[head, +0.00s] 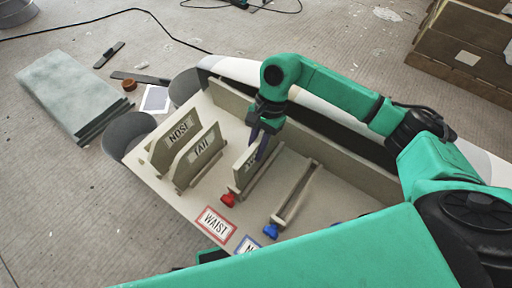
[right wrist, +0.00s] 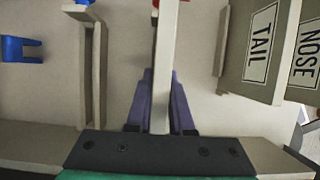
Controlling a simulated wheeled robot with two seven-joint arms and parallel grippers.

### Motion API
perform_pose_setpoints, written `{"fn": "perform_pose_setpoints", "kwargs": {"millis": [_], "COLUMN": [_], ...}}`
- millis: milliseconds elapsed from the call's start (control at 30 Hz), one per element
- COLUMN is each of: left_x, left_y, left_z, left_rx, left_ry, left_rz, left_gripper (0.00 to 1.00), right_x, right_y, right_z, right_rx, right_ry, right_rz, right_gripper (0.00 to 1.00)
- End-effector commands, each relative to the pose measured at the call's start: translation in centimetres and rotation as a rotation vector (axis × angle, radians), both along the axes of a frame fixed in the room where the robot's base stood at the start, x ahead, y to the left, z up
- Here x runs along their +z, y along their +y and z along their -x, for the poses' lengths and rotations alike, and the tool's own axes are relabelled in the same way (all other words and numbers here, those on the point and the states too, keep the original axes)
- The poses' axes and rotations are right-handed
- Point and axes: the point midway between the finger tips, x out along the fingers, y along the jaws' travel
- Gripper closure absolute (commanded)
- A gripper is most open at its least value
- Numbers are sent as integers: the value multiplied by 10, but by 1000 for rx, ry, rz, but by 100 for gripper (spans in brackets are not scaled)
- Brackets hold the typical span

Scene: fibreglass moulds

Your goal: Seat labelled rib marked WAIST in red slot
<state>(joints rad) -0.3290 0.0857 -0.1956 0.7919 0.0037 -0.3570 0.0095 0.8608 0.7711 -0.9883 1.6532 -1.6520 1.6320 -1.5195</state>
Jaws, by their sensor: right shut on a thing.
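My right gripper (head: 264,143) is shut on an upright grey-beige rib (head: 243,170), with purple fingers on either side of it. The rib's label is mostly hidden by the fingers, so its word cannot be read. In the right wrist view the rib (right wrist: 166,50) shows edge-on between the fingers (right wrist: 162,108). The rib stands in line with the slot with the red clip (head: 228,200); whether its bottom edge is fully down cannot be told. A red-bordered WAIST card (head: 214,224) lies in front of this slot. My left gripper is not in view.
Ribs marked NOSE (head: 166,143) and TAIL (head: 194,158) stand to the left. An empty slot (head: 298,193) with a blue clip (head: 271,230) is to the right, near a partly hidden blue-bordered card (head: 247,245). A raised wall (head: 335,160) runs behind the slots.

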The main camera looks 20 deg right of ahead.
Motion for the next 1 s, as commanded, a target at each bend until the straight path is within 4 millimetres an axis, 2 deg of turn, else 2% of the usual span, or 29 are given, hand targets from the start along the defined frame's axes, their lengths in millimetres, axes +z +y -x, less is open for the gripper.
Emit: {"fn": "perform_pose_setpoints", "kwargs": {"millis": [1000], "left_x": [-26], "left_y": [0], "left_z": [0], "left_rx": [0], "left_ry": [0], "left_rz": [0], "left_gripper": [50], "right_x": [-26], "right_y": [0], "right_z": [0], "right_rx": [0], "right_ry": [-1], "right_rz": [-1], "right_gripper": [100]}}
